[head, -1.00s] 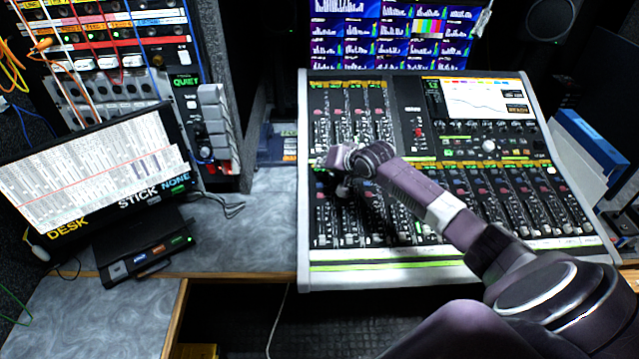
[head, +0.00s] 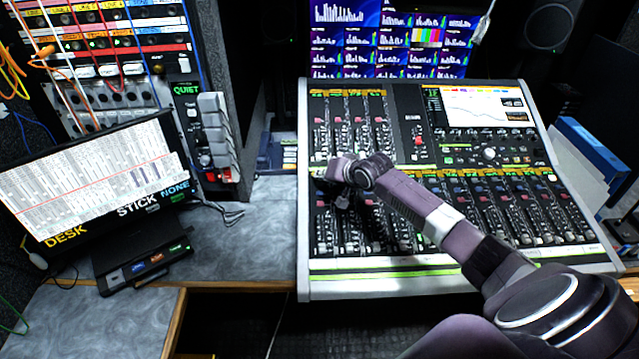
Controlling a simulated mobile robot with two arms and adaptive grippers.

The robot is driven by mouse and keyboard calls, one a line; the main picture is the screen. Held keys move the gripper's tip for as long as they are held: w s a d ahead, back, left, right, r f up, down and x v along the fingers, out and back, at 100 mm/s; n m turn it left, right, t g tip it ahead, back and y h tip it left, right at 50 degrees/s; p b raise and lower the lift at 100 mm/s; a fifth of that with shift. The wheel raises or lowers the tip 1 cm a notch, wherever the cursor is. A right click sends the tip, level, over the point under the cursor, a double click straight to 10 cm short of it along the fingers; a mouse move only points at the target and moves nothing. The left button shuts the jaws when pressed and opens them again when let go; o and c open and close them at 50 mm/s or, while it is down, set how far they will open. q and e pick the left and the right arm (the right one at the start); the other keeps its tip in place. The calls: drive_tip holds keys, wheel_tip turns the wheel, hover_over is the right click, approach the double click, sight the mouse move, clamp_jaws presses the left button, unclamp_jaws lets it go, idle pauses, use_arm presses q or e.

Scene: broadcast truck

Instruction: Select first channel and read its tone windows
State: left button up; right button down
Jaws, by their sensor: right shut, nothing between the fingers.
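The mixing console (head: 303,250) stands at the centre right, with rows of channel strips. My right gripper (head: 342,198) is shut and empty, pointing down over the left end of the lower channel strips. It hides part of the first strips, and I cannot tell whether it touches a button. The console screen (head: 478,104) at the upper right shows a curve on white with small readout boxes at its right; their text is too small to read. My left gripper is out of view.
A monitor wall (head: 390,40) with bar graphs is behind the console. A tilted desk screen (head: 95,180) and a small black button box (head: 145,262) stand at left, below a patch rack (head: 110,50). Blue binders (head: 590,150) lie at right. The grey desk (head: 245,255) is clear between.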

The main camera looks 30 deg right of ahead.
sight(322, 190)
drive_tip(key=shift+f, duration=0.15)
idle(0.5)
drive_tip(key=shift+f, duration=0.25)
drive_tip(key=shift+w+f, duration=0.1)
drive_tip(key=shift+f, duration=0.35)
idle(0.6)
drive_tip(key=shift+r, duration=0.1)
drive_tip(key=shift+r+p, duration=0.75)
drive_tip(key=shift+p, duration=0.15)
drive_tip(key=r+p, duration=0.1)
drive_tip(key=p, duration=0.1)
drive_tip(key=r+p, duration=0.3)
drive_tip(key=r, duration=0.1)
drive_tip(key=shift+s+a+p, duration=0.2)
drive_tip(key=shift+s+p, duration=0.2)
